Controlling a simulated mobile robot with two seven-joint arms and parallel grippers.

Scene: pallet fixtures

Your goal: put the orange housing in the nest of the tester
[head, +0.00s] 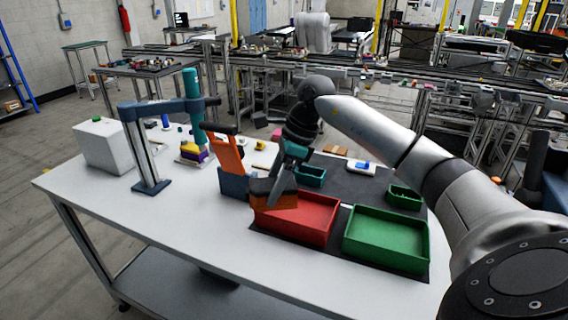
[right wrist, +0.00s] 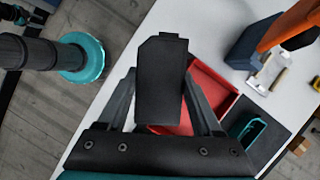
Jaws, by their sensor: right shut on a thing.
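My right gripper (head: 281,188) is shut on the orange housing (head: 272,202), whose upper part looks dark brown. It is held above the rear left part of the red tray. In the right wrist view a dark block (right wrist: 160,85) sits between the fingers of my gripper (right wrist: 162,100), with no orange showing on it. A dark blue stand with a tilted orange lever (head: 227,152) is just left of the held housing; it shows at the upper right in the right wrist view (right wrist: 290,25). I cannot tell whether this stand is the tester, and no nest is clear. My left gripper is out of view.
The red tray (head: 318,239) and green tray (head: 385,262) lie on a dark mat. Small teal (head: 318,179) and green (head: 405,192) bins stand behind. The table's front left is bare.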

